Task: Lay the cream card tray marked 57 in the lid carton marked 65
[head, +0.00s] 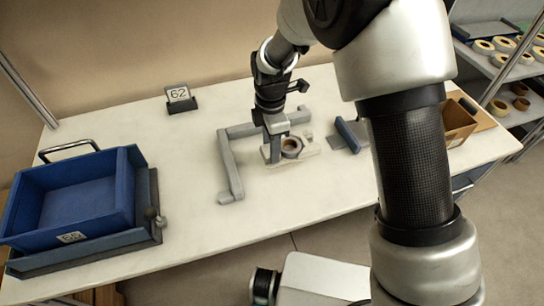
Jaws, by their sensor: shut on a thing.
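The cream card tray (308,149) lies low over the white table near the middle of the head view, with a tape reel (291,147) on it. Its number cannot be read. My gripper (274,156) points down at the left part of the tray and is shut on it; the arm hides some of the grip. I cannot tell whether the tray touches the table. The blue lid carton (72,238) stands at the left end of the table, open at the top, with a tag that seems to read 65. Its visible floor is empty.
A grey angled fence (232,170) runs left of and behind the tray. A sign marked 62 (179,95) stands at the back. A grey plate with a blue edge (348,135) and a brown box (459,120) are to the right. Bare tabletop lies between carton and fence.

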